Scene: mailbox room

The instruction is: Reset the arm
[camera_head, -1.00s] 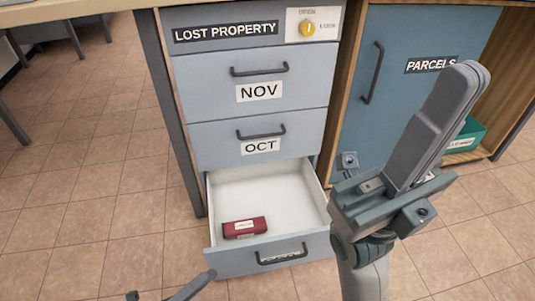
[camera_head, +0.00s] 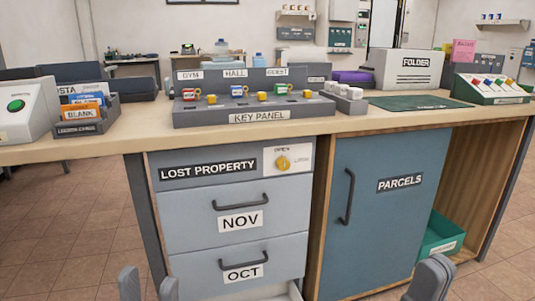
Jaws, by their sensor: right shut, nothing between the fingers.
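My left gripper (camera_head: 149,287) shows at the bottom edge, left of the middle. Its two fingertips point up with a gap between them, and I see nothing in the gap. My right gripper (camera_head: 430,279) shows at the bottom right, in front of the parcels cabinet (camera_head: 375,215). Its fingers are together and it holds nothing. Only the fingertips of both grippers are in the picture; the rest of both arms is cut off below.
The lost property drawers (camera_head: 238,214) stand under the counter (camera_head: 130,133). Below OCT, a pulled-out drawer (camera_head: 294,292) barely shows. The key panel (camera_head: 255,110), folder box (camera_head: 405,70) and card tray (camera_head: 85,115) stand on the counter. A green crate (camera_head: 440,240) sits in the right shelf.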

